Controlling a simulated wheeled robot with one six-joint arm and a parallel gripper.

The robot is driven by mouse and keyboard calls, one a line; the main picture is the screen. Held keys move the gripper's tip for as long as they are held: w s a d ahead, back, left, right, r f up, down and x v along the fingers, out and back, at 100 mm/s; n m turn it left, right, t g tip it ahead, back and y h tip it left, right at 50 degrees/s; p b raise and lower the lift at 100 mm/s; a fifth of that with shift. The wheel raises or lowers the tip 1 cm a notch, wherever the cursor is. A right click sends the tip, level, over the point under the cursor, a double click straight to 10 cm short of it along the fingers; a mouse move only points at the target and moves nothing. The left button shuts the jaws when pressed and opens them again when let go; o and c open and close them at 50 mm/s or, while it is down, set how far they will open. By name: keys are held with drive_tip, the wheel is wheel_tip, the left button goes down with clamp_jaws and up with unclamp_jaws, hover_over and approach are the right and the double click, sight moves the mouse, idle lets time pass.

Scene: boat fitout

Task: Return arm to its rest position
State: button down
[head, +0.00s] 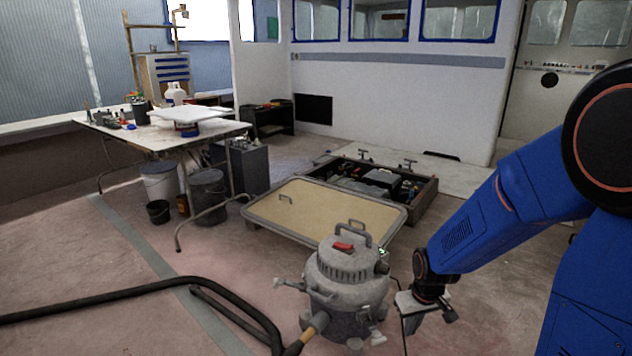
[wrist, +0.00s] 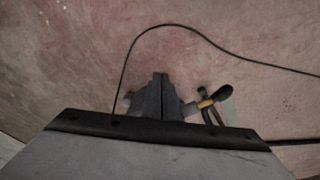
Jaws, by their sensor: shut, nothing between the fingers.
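My blue arm comes in from the right of the head view and reaches down to the left. My gripper (head: 428,312) hangs low, just right of the grey vacuum canister (head: 346,285). In the wrist view my gripper (wrist: 160,82) has its two dark fingers together with nothing between them. It is above the reddish floor (wrist: 90,60). The canister has a red switch and a handle on top. A hose connector with a yellow band (wrist: 206,103) shows beside the fingers in the wrist view.
A tan hatch panel (head: 300,212) lies behind the canister, beside an open floor compartment (head: 425,200) with equipment inside. A black hose (head: 110,300) runs along the floor at left. A cluttered table (head: 150,138) has buckets under it. A thin cable (wrist: 190,30) curves across the floor near my gripper.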

drive_tip(key=s+d+r+m+t, duration=0.2)
drive_tip(key=s+r+t, duration=0.1)
drive_tip(key=s+r, duration=1.8)
drive_tip(key=shift+s+d+r, duration=0.3)
drive_tip(key=shift+s+r, duration=0.1)
drive_tip(key=shift+r, duration=0.35)
